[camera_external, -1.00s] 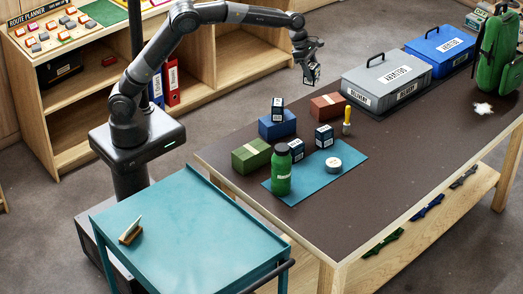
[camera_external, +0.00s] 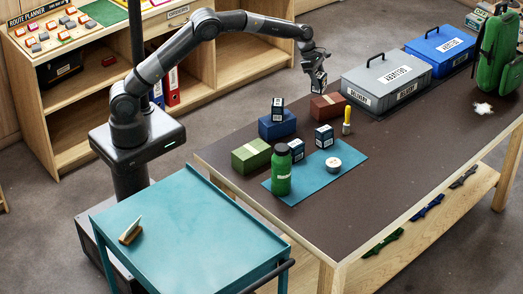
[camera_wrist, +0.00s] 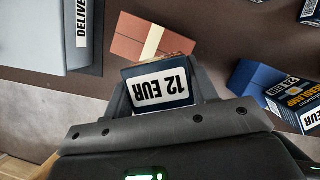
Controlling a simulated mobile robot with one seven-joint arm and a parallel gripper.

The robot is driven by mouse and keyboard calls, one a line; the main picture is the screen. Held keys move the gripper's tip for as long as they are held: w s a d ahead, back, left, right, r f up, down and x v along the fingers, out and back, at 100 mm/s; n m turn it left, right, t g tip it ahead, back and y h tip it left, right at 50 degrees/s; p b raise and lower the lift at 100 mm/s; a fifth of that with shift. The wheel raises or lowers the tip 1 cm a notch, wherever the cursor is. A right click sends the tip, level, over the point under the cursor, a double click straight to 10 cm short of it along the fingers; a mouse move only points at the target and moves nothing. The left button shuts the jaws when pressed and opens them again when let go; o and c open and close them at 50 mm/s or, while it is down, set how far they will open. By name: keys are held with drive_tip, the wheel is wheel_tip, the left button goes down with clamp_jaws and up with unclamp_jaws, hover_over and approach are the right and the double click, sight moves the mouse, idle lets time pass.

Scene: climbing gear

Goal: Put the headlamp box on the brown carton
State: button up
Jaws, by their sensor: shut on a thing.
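My gripper (camera_external: 318,80) is shut on a small dark headlamp box and holds it in the air over the brown carton. In the wrist view the held headlamp box (camera_wrist: 160,88) is between the fingers, with a white "12 EUR" label showing upside down. The brown carton (camera_external: 328,108) is reddish brown with a pale band and lies on the dark table, left of the grey case. In the wrist view the brown carton (camera_wrist: 133,39) shows just beyond the held box, its near part hidden. The gap between box and carton is hard to judge.
Similar small boxes stand on the blue carton (camera_external: 277,127) and by the teal mat (camera_external: 318,172). A yellow-handled tool (camera_external: 347,119) stands right of the brown carton. The grey case (camera_external: 385,82) is close behind. A green bottle (camera_external: 281,172) and green carton (camera_external: 251,156) are nearer.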

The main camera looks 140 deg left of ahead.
drive_tip(key=shift+f, duration=1.95)
drive_tip(key=shift+f, duration=0.15)
drive_tip(key=o, duration=1)
drive_tip(key=v, duration=1.2)
drive_tip(key=shift+r, duration=0.2)
